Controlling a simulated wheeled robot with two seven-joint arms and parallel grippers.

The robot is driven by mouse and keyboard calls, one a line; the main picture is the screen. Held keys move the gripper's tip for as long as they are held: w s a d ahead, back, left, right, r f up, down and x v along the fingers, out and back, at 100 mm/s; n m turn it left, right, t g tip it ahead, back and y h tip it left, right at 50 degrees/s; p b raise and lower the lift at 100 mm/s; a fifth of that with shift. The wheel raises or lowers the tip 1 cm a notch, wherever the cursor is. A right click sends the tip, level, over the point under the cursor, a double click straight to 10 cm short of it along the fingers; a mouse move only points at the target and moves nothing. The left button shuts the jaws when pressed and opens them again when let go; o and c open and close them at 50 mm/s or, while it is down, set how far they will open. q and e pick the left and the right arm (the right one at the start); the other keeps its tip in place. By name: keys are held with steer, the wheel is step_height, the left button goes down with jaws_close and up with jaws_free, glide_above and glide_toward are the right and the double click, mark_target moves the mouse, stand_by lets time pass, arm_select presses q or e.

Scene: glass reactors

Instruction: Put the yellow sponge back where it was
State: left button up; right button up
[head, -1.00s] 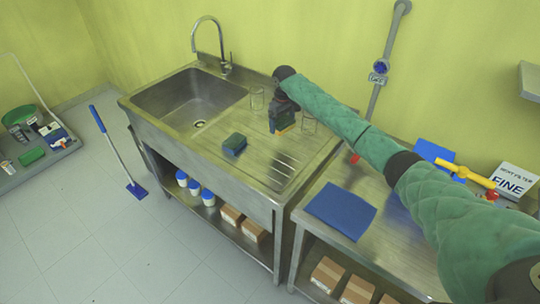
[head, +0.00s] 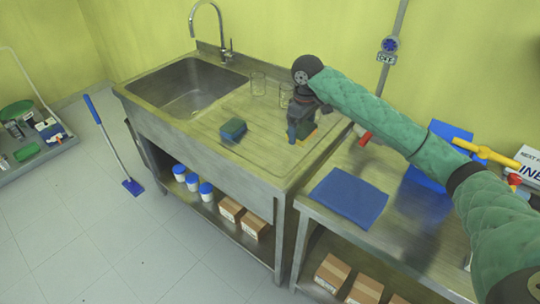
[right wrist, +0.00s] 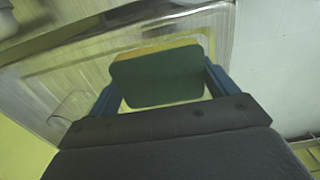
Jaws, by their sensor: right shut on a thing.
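My right gripper (head: 301,131) is shut on the yellow sponge (head: 309,137), which has a dark green face. It holds the sponge over the right end of the ribbed steel drainboard (head: 258,152); I cannot tell whether the sponge touches the board. In the right wrist view, the sponge (right wrist: 158,78) sits between the two blue fingers, its green face toward the camera and a yellow strip along its top edge. A second, blue-green sponge (head: 233,129) lies on the drainboard to the left. My left gripper is out of view.
The sink basin (head: 188,88) is at the left. A blue cloth (head: 348,197) lies on the side table to the right, with a red-handled part (head: 366,138) behind it.

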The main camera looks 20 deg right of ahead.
steer(key=shift+s+a+f, duration=0.1)
steer(key=shift+a, duration=0.05)
steer(key=p, duration=0.5)
glide_above(270, 150)
step_height(270, 150, down, 7)
steer(key=shift+a+r, duration=0.1)
steer(key=shift+f, duration=0.65)
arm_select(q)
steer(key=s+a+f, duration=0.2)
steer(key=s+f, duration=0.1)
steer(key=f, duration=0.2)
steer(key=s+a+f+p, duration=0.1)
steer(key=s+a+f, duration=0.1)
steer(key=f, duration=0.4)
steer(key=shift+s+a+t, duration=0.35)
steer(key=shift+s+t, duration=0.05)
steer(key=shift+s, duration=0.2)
arm_select(e)
steer(key=shift+f, duration=1.4)
arm_select(q)
steer(key=shift+p, duration=0.3)
arm_select(e)
steer(key=o, duration=0.8)
steer(key=shift+f, duration=0.1)
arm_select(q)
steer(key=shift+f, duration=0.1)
